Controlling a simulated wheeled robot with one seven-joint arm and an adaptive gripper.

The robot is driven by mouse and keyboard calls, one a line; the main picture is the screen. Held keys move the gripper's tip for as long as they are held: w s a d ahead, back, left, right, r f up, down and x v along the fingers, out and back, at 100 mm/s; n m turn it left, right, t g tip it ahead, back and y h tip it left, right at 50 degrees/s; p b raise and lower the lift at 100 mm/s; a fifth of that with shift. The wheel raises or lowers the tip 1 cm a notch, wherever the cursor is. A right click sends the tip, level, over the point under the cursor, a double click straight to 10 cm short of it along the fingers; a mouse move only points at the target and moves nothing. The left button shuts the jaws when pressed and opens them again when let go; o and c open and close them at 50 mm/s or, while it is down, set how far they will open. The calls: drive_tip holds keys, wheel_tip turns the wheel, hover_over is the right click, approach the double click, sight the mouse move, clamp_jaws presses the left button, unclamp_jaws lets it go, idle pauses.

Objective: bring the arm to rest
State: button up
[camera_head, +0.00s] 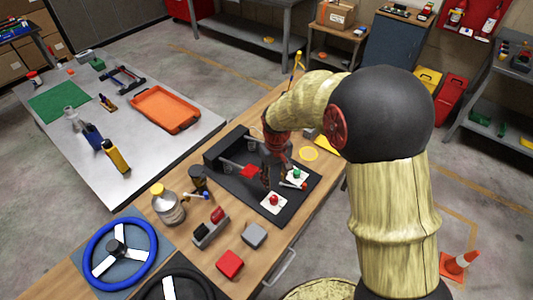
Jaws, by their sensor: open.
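My arm rises at the right of the head view, bends at a large black joint and reaches left over the wooden bench. My gripper (268,184) points down above the black board (240,193) on the bench. It is open, though its fingers are dark and hard to make out against the board. A white plate with a red button (273,201) lies just below it in the picture. A white plate with a green button (297,174) is to its right. I cannot tell whether the fingertips touch anything.
The wooden bench also holds a bottle (167,205), a red block (230,264), a grey block (254,235) and a blue steering wheel (94,262). A metal table with an orange tray (165,123) stands behind left. An orange cone (458,263) stands on the floor at right.

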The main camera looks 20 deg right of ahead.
drive_tip(key=s+r+m+t+b, duration=0.1)
drive_tip(key=s+r+t+b, duration=0.1)
drive_tip(key=s+r, duration=0.6)
drive_tip(key=s+r+m+t+b, duration=0.1)
drive_tip(key=s+r+t+b, duration=0.2)
drive_tip(key=s+r, duration=0.6)
drive_tip(key=s+b, duration=0.1)
drive_tip(key=s, duration=0.4)
drive_tip(key=shift+s+r+t+b, duration=0.2)
drive_tip(key=shift+t+b, duration=0.1)
drive_tip(key=shift+b, duration=0.1)
drive_tip(key=shift+w+d, duration=0.1)
idle(1.0)
